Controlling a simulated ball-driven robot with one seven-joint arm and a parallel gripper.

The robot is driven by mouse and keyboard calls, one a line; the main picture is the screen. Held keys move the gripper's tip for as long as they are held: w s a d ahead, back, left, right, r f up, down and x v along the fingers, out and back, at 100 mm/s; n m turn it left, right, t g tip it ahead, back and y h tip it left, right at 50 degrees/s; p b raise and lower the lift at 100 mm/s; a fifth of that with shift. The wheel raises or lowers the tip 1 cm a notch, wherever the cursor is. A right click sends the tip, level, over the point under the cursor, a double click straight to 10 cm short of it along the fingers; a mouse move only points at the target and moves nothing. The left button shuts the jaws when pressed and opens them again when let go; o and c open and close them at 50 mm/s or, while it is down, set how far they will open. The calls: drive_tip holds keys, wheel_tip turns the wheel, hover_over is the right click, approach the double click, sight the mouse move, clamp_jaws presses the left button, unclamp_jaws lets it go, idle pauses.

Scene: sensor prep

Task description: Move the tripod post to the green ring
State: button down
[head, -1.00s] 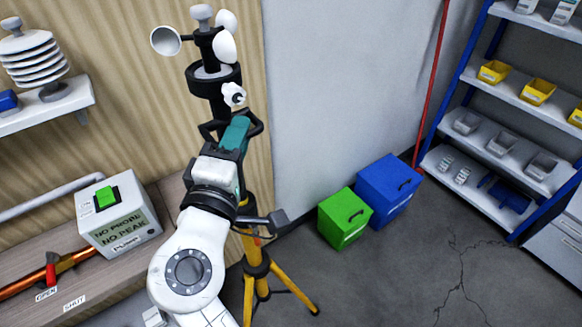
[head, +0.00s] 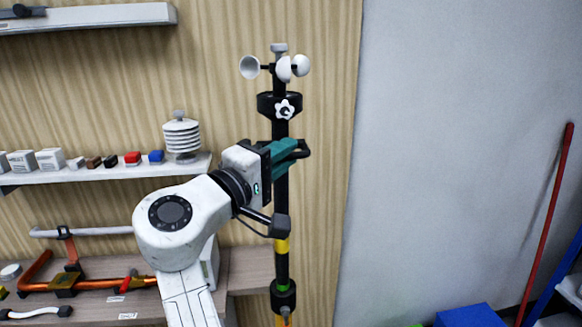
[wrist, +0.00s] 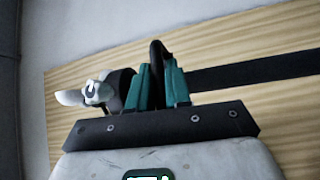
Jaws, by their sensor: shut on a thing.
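The tripod post (head: 281,200) is a dark upright pole with white wind cups (head: 284,70) on top and a black clamp with a white knob below them. It has a yellow band (head: 281,246) low down. The green ring (head: 284,287) shows on the pole just above the black collar (head: 284,299) of the yellow tripod. My gripper (head: 285,151) has teal fingers and is shut on the post's black loop handle, below the clamp. In the wrist view, my gripper (wrist: 158,88) pinches the loop, with the tripod post (wrist: 250,70) running right.
A shelf (head: 110,180) with small blocks and a white louvred shield (head: 182,138) is left of the post. A bench (head: 245,268) with copper pipes lies below, close to the post. A blue box (head: 470,316) is at lower right.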

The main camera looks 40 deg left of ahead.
drive_tip(key=shift+r, duration=0.25)
drive_tip(key=c, duration=1.2)
unclamp_jaws()
drive_tip(key=shift+f, duration=0.15)
drive_tip(key=shift+o, duration=0.2)
drive_tip(key=s+d+f+b, duration=0.1)
drive_tip(key=s+b, duration=0.2)
drive_tip(key=s, duration=0.7)
drive_tip(key=shift+s+f, duration=0.15)
drive_tip(key=shift+s, duration=0.15)
drive_tip(key=shift+d, duration=0.1)
